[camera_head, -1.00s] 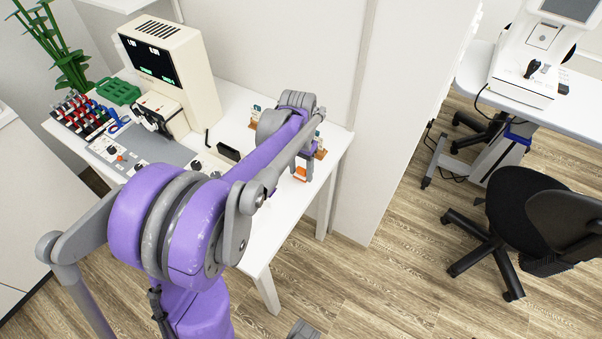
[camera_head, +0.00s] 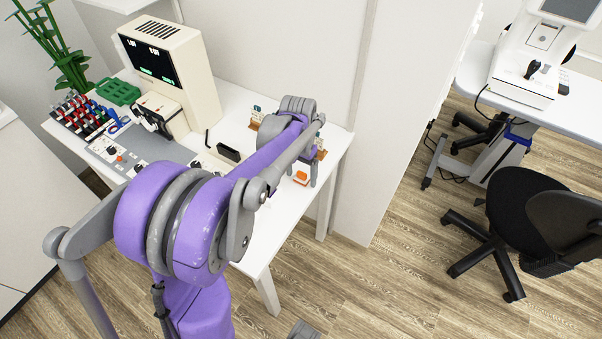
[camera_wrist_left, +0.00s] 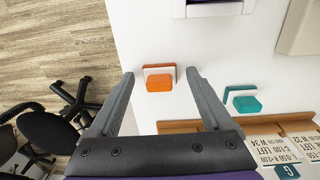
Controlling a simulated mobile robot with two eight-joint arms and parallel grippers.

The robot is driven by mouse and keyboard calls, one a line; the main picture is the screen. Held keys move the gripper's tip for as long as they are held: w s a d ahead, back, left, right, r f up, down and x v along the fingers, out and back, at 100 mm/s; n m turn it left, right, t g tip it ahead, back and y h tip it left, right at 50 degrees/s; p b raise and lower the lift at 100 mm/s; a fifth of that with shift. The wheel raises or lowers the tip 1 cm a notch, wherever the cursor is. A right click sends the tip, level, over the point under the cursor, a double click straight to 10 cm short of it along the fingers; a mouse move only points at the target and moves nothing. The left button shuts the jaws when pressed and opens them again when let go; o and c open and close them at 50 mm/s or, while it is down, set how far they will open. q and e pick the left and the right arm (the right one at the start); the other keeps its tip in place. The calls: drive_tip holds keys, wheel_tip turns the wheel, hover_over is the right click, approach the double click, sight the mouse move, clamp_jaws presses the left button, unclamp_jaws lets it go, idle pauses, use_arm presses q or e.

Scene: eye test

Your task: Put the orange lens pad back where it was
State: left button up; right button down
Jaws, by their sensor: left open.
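The orange lens pad (camera_head: 300,177) lies on the white table near its right end. In the left wrist view the orange lens pad (camera_wrist_left: 159,84) shows between the fingertips of my left gripper (camera_wrist_left: 160,74), with a gap on each side. The left gripper is open and empty. In the head view the left gripper (camera_head: 307,172) is partly hidden by its own arm, close to the pad. A teal pad (camera_wrist_left: 247,104) with a teal L-shaped edge lies right of the fingers in the wrist view.
A brown wooden holder (camera_wrist_left: 180,126) with printed cards (camera_wrist_left: 270,150) is close to the right finger. A beige machine (camera_head: 185,70) stands at the table's back left, with a green basket (camera_head: 118,92) beside it. A black chair (camera_head: 535,215) stands on the floor at right.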

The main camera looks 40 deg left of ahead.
sight(300, 172)
use_arm(q)
wheel_tip(300, 172, up, 12)
drive_tip(key=p, duration=0.1)
drive_tip(key=s+d+f+t, duration=0.2)
drive_tip(key=s+d+f, duration=0.2)
drive_tip(key=s+d, duration=0.3)
drive_tip(key=s+d+f+m+t, duration=0.1)
drive_tip(key=s+d+f+t, duration=0.2)
drive_tip(key=s+d, duration=0.5)
drive_tip(key=shift+s+d+f, duration=0.15)
drive_tip(key=shift+s+f, duration=0.35)
drive_tip(key=shift+f, duration=0.2)
drive_tip(key=r+p, duration=0.3)
drive_tip(key=r, duration=0.1)
drive_tip(key=shift+w+p, duration=0.4)
